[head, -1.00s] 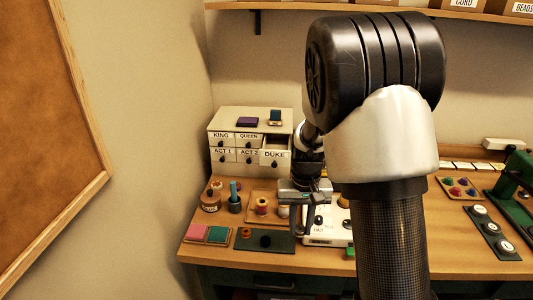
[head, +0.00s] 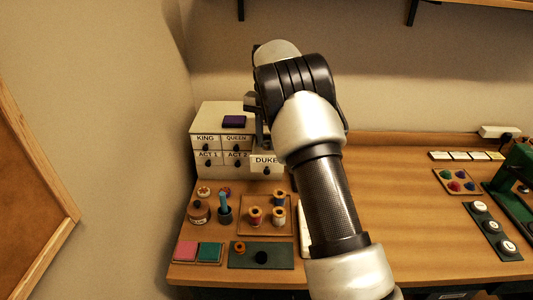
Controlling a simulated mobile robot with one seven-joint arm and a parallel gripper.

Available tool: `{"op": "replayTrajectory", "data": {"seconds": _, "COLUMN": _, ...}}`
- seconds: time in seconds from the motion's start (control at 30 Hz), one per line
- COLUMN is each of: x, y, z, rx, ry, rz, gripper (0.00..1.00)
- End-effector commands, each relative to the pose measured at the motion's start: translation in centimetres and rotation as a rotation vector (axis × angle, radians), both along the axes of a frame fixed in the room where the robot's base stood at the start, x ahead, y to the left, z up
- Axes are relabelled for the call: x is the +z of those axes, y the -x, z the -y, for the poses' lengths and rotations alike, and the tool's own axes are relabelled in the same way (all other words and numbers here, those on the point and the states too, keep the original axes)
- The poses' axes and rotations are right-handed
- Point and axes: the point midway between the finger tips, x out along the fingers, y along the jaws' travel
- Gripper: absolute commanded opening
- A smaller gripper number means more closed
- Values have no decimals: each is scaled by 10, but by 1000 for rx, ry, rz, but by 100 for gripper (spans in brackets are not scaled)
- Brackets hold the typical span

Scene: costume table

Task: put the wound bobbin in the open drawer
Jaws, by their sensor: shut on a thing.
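The small drawer cabinet (head: 203,119) stands at the back left of the table. Its drawer marked DUKE (head: 279,163) juts out, open; my arm partly covers it. My gripper (head: 262,137) is above this drawer, in front of the cabinet's right side. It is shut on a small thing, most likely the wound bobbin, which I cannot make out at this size. Thread spools (head: 255,216) stand on a wooden tray (head: 243,229) in front of the cabinet.
A brown pot (head: 199,213) and a dark cup with a blue stick (head: 225,212) stand left of the tray. Pink (head: 186,251) and teal pads and a dark green mat (head: 246,258) lie at the front. The table's middle right is clear.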

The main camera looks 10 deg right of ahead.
Motion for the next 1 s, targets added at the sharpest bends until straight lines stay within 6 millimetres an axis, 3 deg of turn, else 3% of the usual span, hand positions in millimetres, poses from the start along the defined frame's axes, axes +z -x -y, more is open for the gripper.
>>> {"op": "replayTrajectory", "data": {"seconds": 0.5, "x": -58, "y": 0, "z": 0, "rx": 2, "ry": 1, "rz": 0, "gripper": 0}}
{"op": "replayTrajectory", "data": {"seconds": 0.87, "x": -63, "y": 0, "z": 0, "rx": 2, "ry": 1, "rz": 2, "gripper": 0}}
{"op": "replayTrajectory", "data": {"seconds": 0.9, "x": -62, "y": 0, "z": 0, "rx": 2, "ry": 1, "rz": 2, "gripper": 29}}
{"op": "replayTrajectory", "data": {"seconds": 1.0, "x": -62, "y": 0, "z": 0, "rx": 2, "ry": 1, "rz": 2, "gripper": 42}}
